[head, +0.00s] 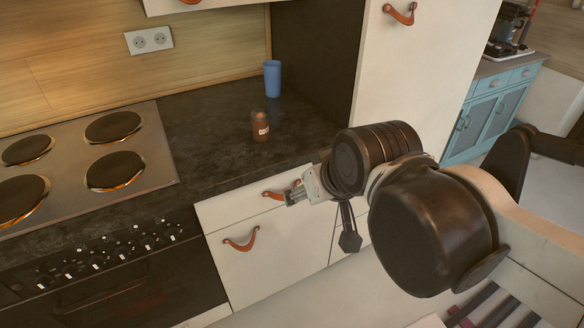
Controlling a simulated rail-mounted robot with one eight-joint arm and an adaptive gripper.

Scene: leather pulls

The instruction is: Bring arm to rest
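My arm reaches in from the right of the head view. My gripper (294,194) is in front of the white drawer front below the counter, close to the drawer's orange leather pull (272,195). I cannot tell whether it touches the pull. The gripper is small and seen from behind and the side, so whether its fingers are open or shut does not show. The wrist hides part of the drawer front.
A brown jar (260,125) and a blue cup (272,78) stand on the dark counter (205,130). A hob (75,150) and oven (120,290) are at left. A tall white cabinet (415,75) rises behind my arm. A lower cabinet door has a leather pull (241,240).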

